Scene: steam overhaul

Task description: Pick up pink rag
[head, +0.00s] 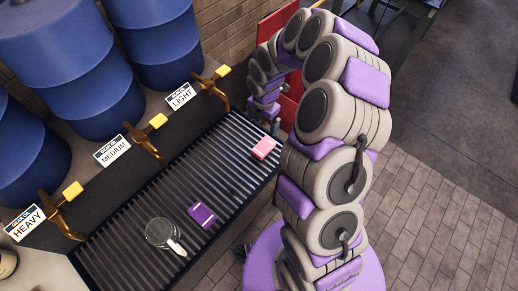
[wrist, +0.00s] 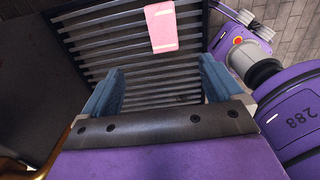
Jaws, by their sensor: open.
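The pink rag (head: 263,148) is a small folded cloth lying on the slatted metal grate, near its far right end in the head view. In the wrist view the pink rag (wrist: 161,26) lies at the top, beyond the fingertips and a little right of centre. My gripper (wrist: 160,80) is open and empty, with its two blue fingers apart over the grate and short of the rag. In the head view my gripper (head: 270,127) is small and partly hidden by the arm, close to the rag.
A red panel (head: 283,25) stands behind. The grate's middle is clear.

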